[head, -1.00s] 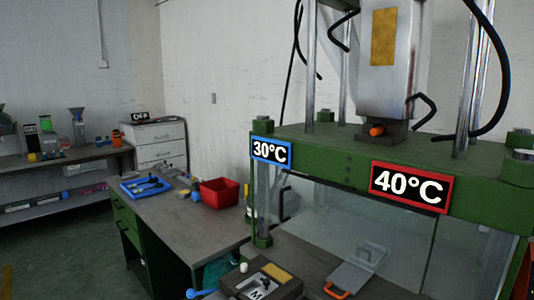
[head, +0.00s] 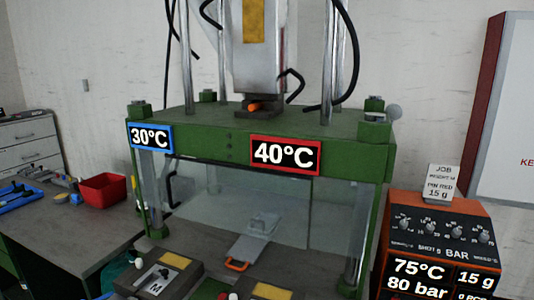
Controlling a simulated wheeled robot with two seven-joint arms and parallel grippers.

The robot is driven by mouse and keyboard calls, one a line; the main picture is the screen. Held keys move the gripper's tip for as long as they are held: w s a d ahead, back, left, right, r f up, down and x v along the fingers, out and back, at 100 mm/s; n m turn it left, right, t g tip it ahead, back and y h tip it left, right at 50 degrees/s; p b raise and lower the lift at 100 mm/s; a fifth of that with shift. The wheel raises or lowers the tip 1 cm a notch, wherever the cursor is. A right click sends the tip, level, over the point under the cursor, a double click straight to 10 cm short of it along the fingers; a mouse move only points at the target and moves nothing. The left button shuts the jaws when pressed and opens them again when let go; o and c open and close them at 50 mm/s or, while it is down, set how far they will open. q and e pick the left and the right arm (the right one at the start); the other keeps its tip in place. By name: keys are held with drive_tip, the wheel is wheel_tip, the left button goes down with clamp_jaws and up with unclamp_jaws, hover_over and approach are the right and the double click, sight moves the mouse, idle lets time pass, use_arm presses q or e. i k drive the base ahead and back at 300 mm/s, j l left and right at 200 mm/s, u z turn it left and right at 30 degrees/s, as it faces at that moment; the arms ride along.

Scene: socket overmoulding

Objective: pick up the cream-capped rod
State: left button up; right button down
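No rod that I can clearly name as the cream-capped rod shows. A small cream round tip (head: 139,263) stands at the back left of a dark box marked M (head: 185,280), low in the head view. A whitish round tip (head: 234,296) and a red round tip (head: 221,296) are cut by the bottom edge. What is below these tips is hidden or too small to tell. Neither of my grippers is in view.
A green press (head: 210,144) with a clear front panel fills the middle. A plate with an orange handle (head: 237,265) lies under it. A red bin (head: 103,190) and a blue tray (head: 18,196) are on the left bench. A control box (head: 440,226) stands right.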

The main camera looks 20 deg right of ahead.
sight(139, 262)
drive_tip(key=i+j, duration=0.25)
drive_tip(key=j, duration=0.15)
drive_tip(key=i+j, duration=0.2)
drive_tip(key=j, duration=0.2)
drive_tip(key=i+j, duration=0.25)
drive_tip(key=j, duration=0.15)
drive_tip(key=i+j, duration=0.5)
drive_tip(key=j, duration=0.25)
